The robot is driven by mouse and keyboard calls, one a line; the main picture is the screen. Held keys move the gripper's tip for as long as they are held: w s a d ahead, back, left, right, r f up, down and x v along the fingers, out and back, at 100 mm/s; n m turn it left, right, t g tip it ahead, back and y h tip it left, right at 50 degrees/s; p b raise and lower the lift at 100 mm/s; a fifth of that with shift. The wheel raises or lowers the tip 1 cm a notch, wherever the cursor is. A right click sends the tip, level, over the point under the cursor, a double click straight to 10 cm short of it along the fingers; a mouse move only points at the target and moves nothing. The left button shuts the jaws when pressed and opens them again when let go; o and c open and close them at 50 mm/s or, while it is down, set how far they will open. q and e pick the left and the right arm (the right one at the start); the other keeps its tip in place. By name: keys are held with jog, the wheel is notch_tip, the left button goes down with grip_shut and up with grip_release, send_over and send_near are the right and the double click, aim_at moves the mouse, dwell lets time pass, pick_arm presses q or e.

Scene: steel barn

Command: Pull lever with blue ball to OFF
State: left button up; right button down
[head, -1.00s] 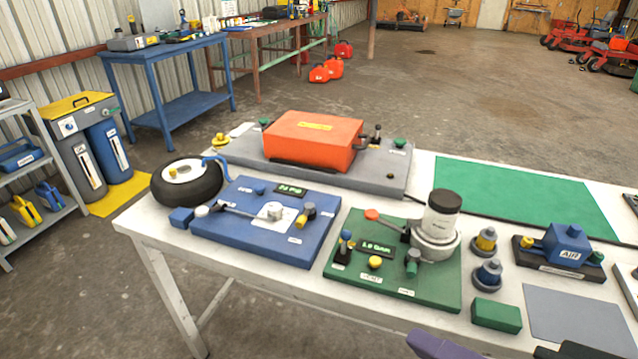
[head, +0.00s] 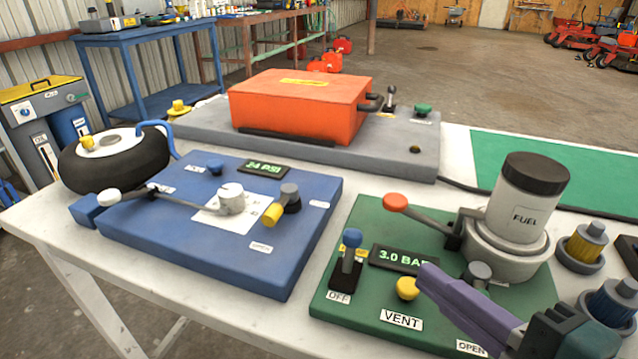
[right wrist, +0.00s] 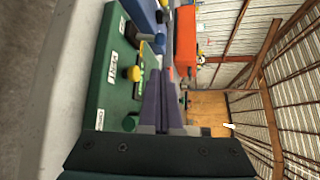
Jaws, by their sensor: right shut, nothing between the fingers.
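The lever with the blue ball (head: 352,238) stands upright in a black slotted base near the left front corner of the green board (head: 345,305). A label reading OFF (head: 339,297) is in front of its base. My right gripper (head: 430,275) is shut and empty, over the green board to the right of the lever. In the right wrist view the purple fingers (right wrist: 165,80) lie together beside the yellow knob (right wrist: 134,74). My left gripper is not in view.
The yellow knob (head: 407,288) and the display reading 3.0 BAR (head: 404,258) sit between lever and gripper. A red-knobbed handle (head: 396,202) and the FUEL canister (head: 526,205) are behind. The blue board (head: 150,240) lies to the left.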

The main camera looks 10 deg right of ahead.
aim_at(349, 253)
jog(key=shift+s, duration=0.1)
jog(key=b+x, duration=0.1)
jog(key=x, duration=0.9)
jog(key=shift+b, duration=0.3)
jog(key=shift+s+a+t+b, duration=0.1)
jog(key=shift+t+b, duration=0.2)
jog(key=shift+b, duration=0.1)
jog(key=shift+s+a+n+t+b, duration=0.1)
jog(key=shift+n+t+b, duration=0.2)
jog(key=shift+n+b, duration=0.15)
